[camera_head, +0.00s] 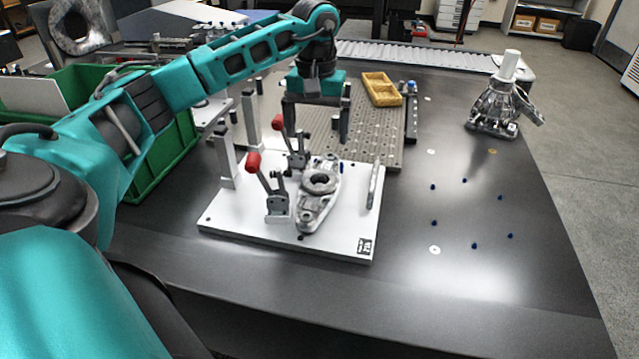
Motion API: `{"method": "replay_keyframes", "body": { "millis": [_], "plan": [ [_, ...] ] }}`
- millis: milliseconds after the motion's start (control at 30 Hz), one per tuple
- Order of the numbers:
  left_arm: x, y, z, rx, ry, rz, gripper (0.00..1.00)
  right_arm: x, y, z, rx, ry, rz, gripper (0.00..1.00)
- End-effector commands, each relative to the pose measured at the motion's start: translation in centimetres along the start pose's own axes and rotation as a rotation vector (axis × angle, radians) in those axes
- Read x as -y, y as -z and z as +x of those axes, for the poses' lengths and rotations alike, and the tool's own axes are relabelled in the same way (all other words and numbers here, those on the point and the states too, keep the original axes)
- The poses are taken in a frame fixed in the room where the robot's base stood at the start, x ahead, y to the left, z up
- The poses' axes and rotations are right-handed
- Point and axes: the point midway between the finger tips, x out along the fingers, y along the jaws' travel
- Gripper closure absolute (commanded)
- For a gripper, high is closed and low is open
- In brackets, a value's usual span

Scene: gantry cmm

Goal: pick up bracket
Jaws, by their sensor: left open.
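The bracket (318,196), a silver-grey casting with a round ring in its middle, lies on a white fixture plate (235,215). It sits to the right of two red-handled toggle clamps (277,200). My left gripper (317,128) points down above and behind the bracket, with its two dark fingers spread apart. Nothing is between the fingers, and the gripper appears clear of the bracket. My right gripper is not in view.
A thin upright metal piece (376,185) stands right of the bracket. A perforated plate (375,135) with a yellow tray (381,89) lies behind. Another casting (495,108) stands at right. A green bin (165,165) is at left. Small blue pegs dot the table's right side.

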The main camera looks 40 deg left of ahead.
Motion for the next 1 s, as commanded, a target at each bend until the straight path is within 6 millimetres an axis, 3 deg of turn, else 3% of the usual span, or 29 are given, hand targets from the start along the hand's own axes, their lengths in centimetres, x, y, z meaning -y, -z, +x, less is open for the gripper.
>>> {"method": "replay_keyframes", "body": {
  "millis": [300, 633, 900, 1000],
  "plan": [
    [0.2, 0.0, 5.8, 0.003, 0.009, 0.003, 0.00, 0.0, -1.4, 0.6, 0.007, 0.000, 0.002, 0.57],
    [-0.1, 0.1, 8.1, 0.002, 0.005, 0.004, 0.00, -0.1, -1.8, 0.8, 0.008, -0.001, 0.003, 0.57],
    [-0.5, 0.4, 12.1, 0.003, 0.005, 0.002, 0.00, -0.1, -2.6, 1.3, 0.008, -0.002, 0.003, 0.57],
    [-0.5, 0.5, 12.5, 0.000, 0.005, 0.002, 0.00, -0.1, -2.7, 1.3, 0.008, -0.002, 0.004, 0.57]
  ]
}}
